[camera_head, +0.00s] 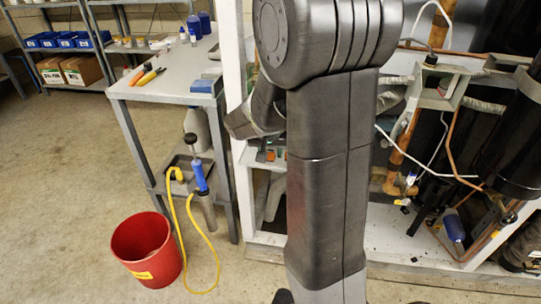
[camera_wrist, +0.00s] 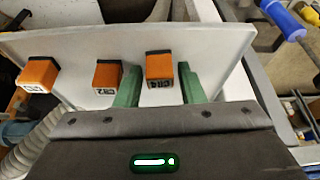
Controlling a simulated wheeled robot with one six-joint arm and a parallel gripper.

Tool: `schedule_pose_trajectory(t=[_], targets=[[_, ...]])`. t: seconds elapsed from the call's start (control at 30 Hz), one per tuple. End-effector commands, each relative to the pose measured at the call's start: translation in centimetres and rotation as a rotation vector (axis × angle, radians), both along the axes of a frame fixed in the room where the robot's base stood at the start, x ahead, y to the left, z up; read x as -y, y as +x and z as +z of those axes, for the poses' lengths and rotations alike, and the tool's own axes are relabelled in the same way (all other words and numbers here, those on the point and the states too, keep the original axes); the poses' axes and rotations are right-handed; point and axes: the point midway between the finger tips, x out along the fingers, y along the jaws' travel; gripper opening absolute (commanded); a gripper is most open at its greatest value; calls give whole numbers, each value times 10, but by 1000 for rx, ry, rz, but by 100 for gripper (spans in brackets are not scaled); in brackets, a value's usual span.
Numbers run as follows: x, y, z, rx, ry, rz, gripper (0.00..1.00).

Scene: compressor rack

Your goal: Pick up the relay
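Three orange relays with black edges sit in a row on a pale grey panel (camera_wrist: 215,45) in the wrist view. The left relay (camera_wrist: 38,75) stands apart, the middle relay (camera_wrist: 107,76) seems labelled CR2, and the right relay (camera_wrist: 159,67) has a label I cannot read surely. My gripper (camera_wrist: 160,85) is open, with its two green fingers apart. The right relay appears between the fingers, with a gap to the left one; I cannot tell whether either finger touches it. In the head view my arm hides most of the gripper area, and small orange spots (camera_head: 270,155) show beside it.
A grey workbench (camera_head: 180,95) with orange-handled tools stands left of the white rack frame (camera_head: 235,50). A red bucket (camera_head: 147,249) and a blue hand pump (camera_head: 198,175) with a yellow hose are nearby. Copper pipes and black cylinders fill the rack at right. Floor at left is clear.

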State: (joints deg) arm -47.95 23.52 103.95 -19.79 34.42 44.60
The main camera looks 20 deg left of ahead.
Motion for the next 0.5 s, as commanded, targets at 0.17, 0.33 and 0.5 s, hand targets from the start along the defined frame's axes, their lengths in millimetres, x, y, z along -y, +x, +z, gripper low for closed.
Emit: schedule_pose_trajectory(t=[0.17,0.33,0.5], targets=[[0,0,0,0,0,0,10],[0,0,0,0,0,0,2],[0,0,2,0,0,0,2]])
